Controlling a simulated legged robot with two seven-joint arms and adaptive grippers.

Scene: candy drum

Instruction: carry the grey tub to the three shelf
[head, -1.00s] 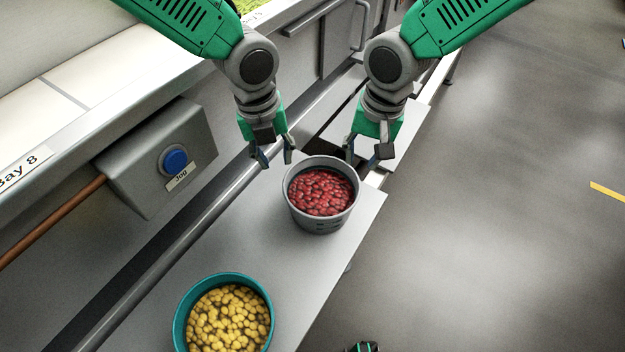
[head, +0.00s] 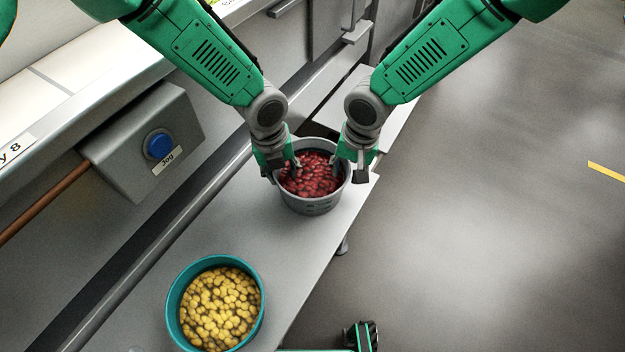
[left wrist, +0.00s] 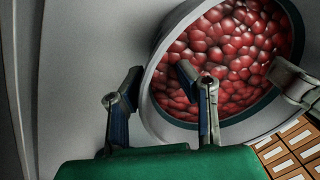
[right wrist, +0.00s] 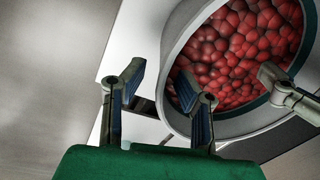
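The grey tub (head: 312,206), full of red candies (head: 313,176), stands upright on a grey bench (head: 232,218). My left gripper (head: 286,172) is at the tub's left rim. In the left wrist view its fingers (left wrist: 165,92) are apart, one over the candies and one outside the wall. My right gripper (head: 348,170) is at the right rim, and in the right wrist view its fingers (right wrist: 157,95) are also spread, one on each side of the wall. A gap shows between fingers and wall. The three shelf cannot be made out.
A teal tub (head: 172,312) of yellow candies stands nearer on the same bench. A grey box with a blue button (head: 158,145) is on the left. Another pale surface (head: 398,122) lies beyond the grey tub. The floor (head: 490,220) at right is open.

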